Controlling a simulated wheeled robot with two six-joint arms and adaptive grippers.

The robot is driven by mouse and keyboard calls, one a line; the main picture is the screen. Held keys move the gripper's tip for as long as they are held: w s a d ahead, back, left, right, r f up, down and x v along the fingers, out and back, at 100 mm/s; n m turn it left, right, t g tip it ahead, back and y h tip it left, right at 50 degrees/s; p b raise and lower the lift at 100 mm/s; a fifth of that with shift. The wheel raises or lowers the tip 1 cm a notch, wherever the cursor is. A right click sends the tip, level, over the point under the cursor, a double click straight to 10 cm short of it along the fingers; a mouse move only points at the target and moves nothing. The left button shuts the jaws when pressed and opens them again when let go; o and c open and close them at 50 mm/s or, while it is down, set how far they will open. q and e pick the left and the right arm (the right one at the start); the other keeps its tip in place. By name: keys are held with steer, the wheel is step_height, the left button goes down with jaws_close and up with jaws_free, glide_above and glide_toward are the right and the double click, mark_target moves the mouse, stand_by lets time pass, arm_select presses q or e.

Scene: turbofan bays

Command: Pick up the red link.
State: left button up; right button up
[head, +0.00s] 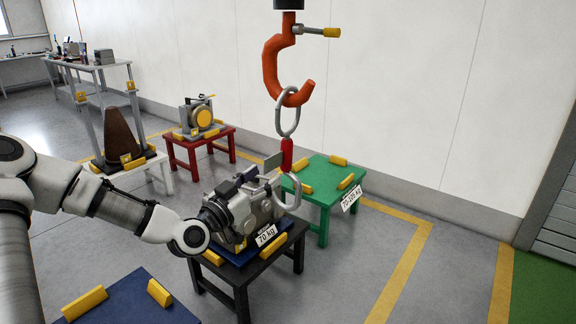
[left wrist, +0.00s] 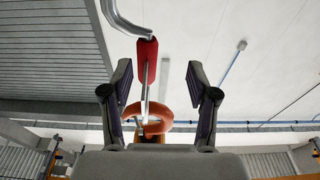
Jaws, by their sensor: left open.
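The red link (head: 287,155) hangs upright below a steel ring (head: 288,115) on a large orange hook (head: 272,70). A bent steel loop (head: 288,192) hangs from its lower end. My left gripper (head: 262,178) is open, just left of the red link in the head view, in front of the grey machine. In the left wrist view the red link (left wrist: 147,52) appears between the lines of the open fingers (left wrist: 160,78), nearer the left one. It looks beyond the fingertips; nothing is held. The orange hook (left wrist: 156,122) shows lower in that view. My right gripper is not in view.
A black table (head: 292,246) with a 70 kg sign stands below, carrying the grey machine (head: 255,212). A green table (head: 325,190) with yellow blocks is behind right. A red table (head: 215,140) and a blue-topped table (head: 135,300) stand left. Floor at right is clear.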

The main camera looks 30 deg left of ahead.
mark_target(282, 169)
arm_select(q)
steer(key=shift+w+d+r, duration=0.15)
steer(key=shift+w+d, duration=0.4)
steer(key=shift+w, duration=0.05)
steer(key=shift+w+d+r, duration=0.15)
steer(key=shift+w+d, duration=0.35)
steer(key=shift+w, duration=0.05)
steer(key=w+p, duration=0.1)
steer(key=w, duration=0.3)
steer(key=shift+w+a, duration=0.1)
steer(key=shift+w, duration=0.15)
steer(key=shift+w+d, duration=0.2)
steer(key=shift+s, duration=0.15)
steer(key=shift+c, duration=0.7)
steer(key=shift+a, duration=0.15)
jaws_close()
steer(key=shift+r, duration=0.1)
